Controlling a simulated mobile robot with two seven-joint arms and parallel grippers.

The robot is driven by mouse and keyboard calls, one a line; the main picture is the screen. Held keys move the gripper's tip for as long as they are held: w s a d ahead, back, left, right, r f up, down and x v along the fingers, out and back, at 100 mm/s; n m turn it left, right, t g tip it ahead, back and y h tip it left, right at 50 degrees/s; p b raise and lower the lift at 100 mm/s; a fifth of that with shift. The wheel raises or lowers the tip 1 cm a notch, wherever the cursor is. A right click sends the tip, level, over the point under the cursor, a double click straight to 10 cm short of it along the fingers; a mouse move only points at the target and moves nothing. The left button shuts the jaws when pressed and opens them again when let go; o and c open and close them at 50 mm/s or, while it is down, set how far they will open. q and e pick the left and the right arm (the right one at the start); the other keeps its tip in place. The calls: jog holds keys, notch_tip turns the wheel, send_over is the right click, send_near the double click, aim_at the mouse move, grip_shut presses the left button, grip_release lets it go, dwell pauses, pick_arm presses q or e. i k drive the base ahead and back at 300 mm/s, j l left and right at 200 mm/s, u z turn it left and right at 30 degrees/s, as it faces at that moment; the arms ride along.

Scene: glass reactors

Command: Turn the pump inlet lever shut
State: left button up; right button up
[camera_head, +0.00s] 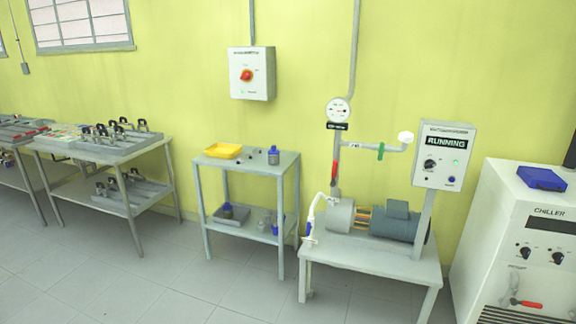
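The pump (340,216) with its grey motor (396,221) sits on a low white table against the yellow wall. A white hose (314,206) curves down at the pump's left side. A small blue lever (308,229) shows below the hose there. A red lever (335,172) hangs along the vertical pipe above the pump. A green handle (380,151) is on the side branch of that pipe. No label tells which lever is the inlet one. Neither of my grippers is in view.
A control box (443,155) reading RUNNING stands behind the motor. The chiller (520,245) is at the right. A grey shelf table (247,164) with a yellow tray (223,150) stands left of the pump table (372,258). The floor in front is clear.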

aim_at(335, 167)
jog(key=i+l+u, duration=0.35)
jog(key=l+u, duration=0.3)
jog(key=i+l+u, duration=0.1)
jog(key=l, duration=0.2)
jog(key=i+l+u, duration=0.1)
jog(key=l, duration=0.25)
jog(key=i+l+u, duration=0.1)
jog(key=l, duration=0.2)
jog(key=i+l, duration=0.15)
jog(key=l, duration=0.4)
jog(key=i+l, duration=0.1)
jog(key=l, duration=0.4)
jog(key=i+l+u, duration=0.1)
jog(key=l, duration=0.45)
jog(key=i+l, duration=0.15)
jog(key=l, duration=0.35)
jog(key=i+l, duration=0.1)
jog(key=l, duration=0.45)
jog(key=i+l+u, duration=0.1)
jog(key=l, duration=0.45)
